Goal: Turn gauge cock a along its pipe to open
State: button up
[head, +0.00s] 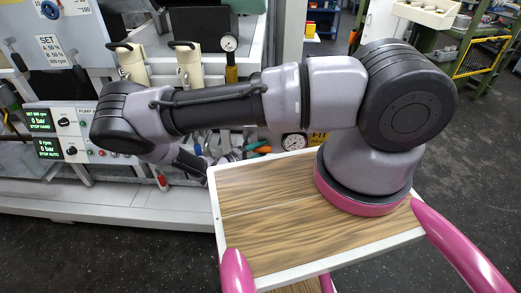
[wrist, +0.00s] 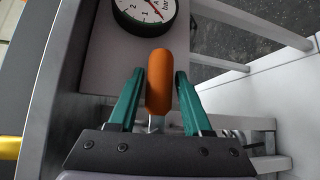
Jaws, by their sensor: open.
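An orange cock handle (wrist: 159,85) stands lengthwise in the wrist view, its far end just below a round pressure gauge (wrist: 146,12). No letter on the cock is legible. My gripper (wrist: 157,73) is open, with one teal finger on each side of the handle. A narrow gap shows at the left finger; the right finger is very close, and I cannot tell whether it touches. The pipe is mostly hidden behind the gripper. In the head view, the orange handle (head: 263,150) is small beside the gauge (head: 294,142), and my arm hides much of the area around it.
Grey frame bars (wrist: 235,123) lie to the right of the gripper in the wrist view. A control panel (head: 70,133) with two green displays is at the left. Two cream cylinders (head: 189,66) and another gauge (head: 229,43) stand behind my arm.

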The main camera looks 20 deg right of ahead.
grip_shut()
dwell(1.4)
